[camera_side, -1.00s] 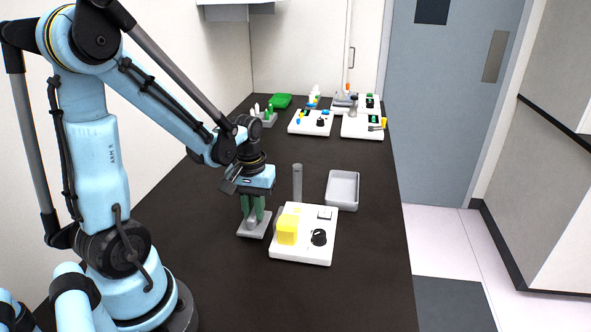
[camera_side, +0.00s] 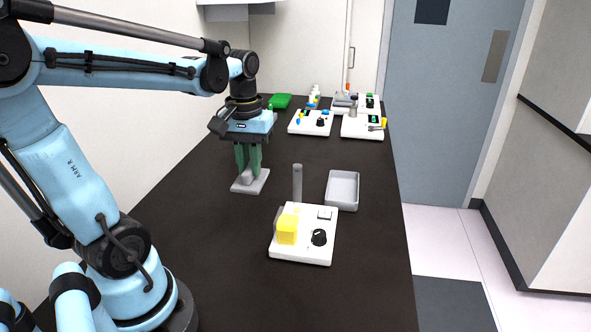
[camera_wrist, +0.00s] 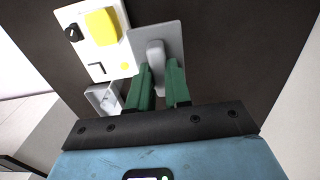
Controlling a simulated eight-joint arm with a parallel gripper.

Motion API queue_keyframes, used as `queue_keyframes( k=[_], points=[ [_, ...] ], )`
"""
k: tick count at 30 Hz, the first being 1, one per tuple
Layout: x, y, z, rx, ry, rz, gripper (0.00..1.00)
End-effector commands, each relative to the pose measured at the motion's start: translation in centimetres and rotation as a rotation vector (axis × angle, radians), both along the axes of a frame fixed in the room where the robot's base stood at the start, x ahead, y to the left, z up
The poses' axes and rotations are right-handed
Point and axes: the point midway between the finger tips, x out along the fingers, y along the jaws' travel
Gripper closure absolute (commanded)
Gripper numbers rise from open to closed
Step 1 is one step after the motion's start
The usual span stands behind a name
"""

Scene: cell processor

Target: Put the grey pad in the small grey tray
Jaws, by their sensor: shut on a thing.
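The grey pad (camera_side: 250,186) is a flat square plate with a raised grip block on top. My gripper (camera_side: 248,170) has green fingers and is shut on that block, with the plate hanging level below the fingers. In the wrist view the pad (camera_wrist: 170,36) is between and beyond the green fingertips (camera_wrist: 162,75). The small grey tray (camera_side: 343,203) is an empty open rectangle to the right of the pad in the side view.
White devices (camera_side: 362,126), bottles and a green dish (camera_side: 280,101) are at the back. The dark bench is clear at front left.

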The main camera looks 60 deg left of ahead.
Motion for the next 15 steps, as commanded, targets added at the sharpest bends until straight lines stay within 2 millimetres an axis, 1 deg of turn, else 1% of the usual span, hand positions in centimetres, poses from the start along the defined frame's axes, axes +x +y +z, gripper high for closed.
queue_keyframes(
  k=[1, 7, 15],
  points=[
    [0.0, 0.0, 0.8, 0.0, 0.0, 0.0, 1.0],
    [0.1, 0.0, 3.7, 0.0, 0.0, -0.001, 1.0],
    [5.2, -1.0, 4.7, 0.0, 0.0, -0.004, 1.0]
  ],
)
